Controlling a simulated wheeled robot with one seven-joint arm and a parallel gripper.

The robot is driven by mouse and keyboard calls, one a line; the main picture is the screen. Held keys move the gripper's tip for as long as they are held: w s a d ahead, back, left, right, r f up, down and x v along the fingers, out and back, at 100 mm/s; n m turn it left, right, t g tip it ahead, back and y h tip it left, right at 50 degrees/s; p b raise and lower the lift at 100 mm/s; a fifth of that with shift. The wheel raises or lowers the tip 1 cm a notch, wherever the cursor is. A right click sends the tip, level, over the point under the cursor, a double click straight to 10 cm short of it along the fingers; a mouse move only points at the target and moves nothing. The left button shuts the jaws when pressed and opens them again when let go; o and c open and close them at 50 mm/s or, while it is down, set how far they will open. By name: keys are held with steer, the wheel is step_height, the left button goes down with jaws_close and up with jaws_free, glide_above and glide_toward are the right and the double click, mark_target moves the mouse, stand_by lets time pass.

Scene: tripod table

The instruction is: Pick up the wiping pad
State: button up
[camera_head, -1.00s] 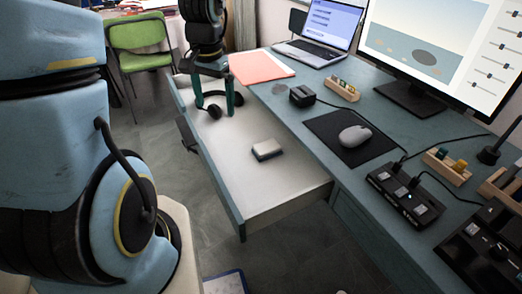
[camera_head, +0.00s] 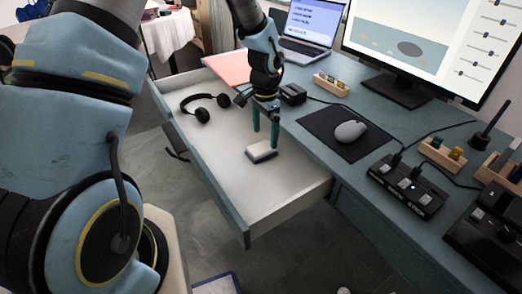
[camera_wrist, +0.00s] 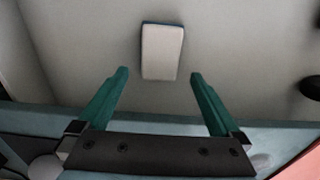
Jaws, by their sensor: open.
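The wiping pad (camera_head: 261,152) is a small pale block with a dark blue underside. It lies in the open white-floored drawer (camera_head: 215,168). My gripper (camera_head: 265,138) has green fingers and points down into the drawer, just behind and above the pad in the head view. In the wrist view the pad (camera_wrist: 162,52) lies ahead of the two spread fingertips (camera_wrist: 160,74), near the middle between them. The gripper is open and empty. Whether a finger touches the pad cannot be told.
Black headphones (camera_head: 205,106) lie in the drawer's far left part. The blue desk (camera_head: 300,122) borders the drawer on the right, with a mouse (camera_head: 350,131) on a dark mat, a black box (camera_head: 293,94) and a monitor. The drawer floor around the pad is clear.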

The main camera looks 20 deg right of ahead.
mark_target(263, 146)
steer(key=f, duration=0.4)
steer(key=shift+s+a+f+p, duration=0.1)
steer(key=shift+a+f+p, duration=0.1)
steer(key=shift+a+p, duration=0.1)
steer(key=c, duration=1.3)
steer(key=shift+r, duration=0.15)
step_height(263, 146, up, 18)
steer(key=shift+f+b, duration=0.1)
steer(key=shift+b, duration=0.55)
